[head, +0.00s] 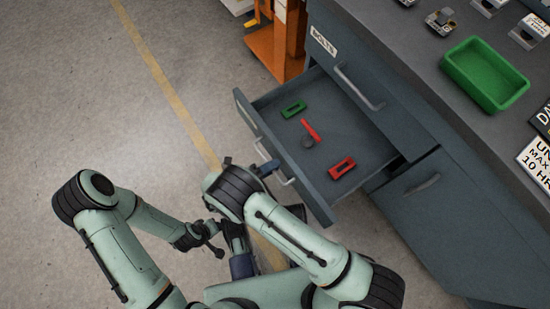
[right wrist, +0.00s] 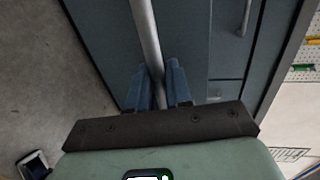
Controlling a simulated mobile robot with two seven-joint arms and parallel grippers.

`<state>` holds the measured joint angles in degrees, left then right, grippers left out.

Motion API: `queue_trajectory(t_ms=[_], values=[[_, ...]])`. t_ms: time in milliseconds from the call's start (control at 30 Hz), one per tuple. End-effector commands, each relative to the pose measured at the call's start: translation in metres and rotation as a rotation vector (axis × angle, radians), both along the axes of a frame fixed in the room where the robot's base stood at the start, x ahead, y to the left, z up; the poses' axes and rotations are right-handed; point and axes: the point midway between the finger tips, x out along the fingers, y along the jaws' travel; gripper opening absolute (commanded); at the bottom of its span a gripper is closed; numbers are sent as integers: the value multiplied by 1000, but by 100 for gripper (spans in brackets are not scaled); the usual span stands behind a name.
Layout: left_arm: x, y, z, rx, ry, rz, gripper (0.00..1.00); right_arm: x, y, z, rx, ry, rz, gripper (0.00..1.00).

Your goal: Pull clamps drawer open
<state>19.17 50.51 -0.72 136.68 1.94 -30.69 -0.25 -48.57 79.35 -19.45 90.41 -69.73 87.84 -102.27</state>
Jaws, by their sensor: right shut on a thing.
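The open drawer (head: 323,178) sticks out from the grey cabinet, below the drawer labelled BOLTS. Inside lie a green clamp-like piece (head: 293,109), a red one (head: 342,168) and a red-and-grey tool (head: 311,131).
The BOLTS drawer (head: 375,98) above and the cabinet door (head: 433,205) at right are shut. A green bin (head: 484,74) and signs stand on the worktop. An orange stand (head: 277,45) is behind the drawer. The floor at left is clear.

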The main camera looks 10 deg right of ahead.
Motion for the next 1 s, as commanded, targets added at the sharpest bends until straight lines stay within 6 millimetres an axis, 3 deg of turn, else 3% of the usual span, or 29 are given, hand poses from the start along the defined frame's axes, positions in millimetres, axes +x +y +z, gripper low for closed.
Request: queue_trajectory(t_ms=[600, 633, 667, 1000], values=[[-3, 0, -2, -1, 10, 1, 43, -2, 5, 0, 0, 0, 0, 0], [-3, 0, -2, -1, 10, 0, 43, -2, 5, 0, -1, 0, 0, 29], [-3, 0, -2, -1, 10, 0, 43, -2, 5, 0, -1, 0, 0, 35], [-4, 0, -3, -1, 13, 1, 43, -3, 8, 1, 0, -1, 1, 35]])
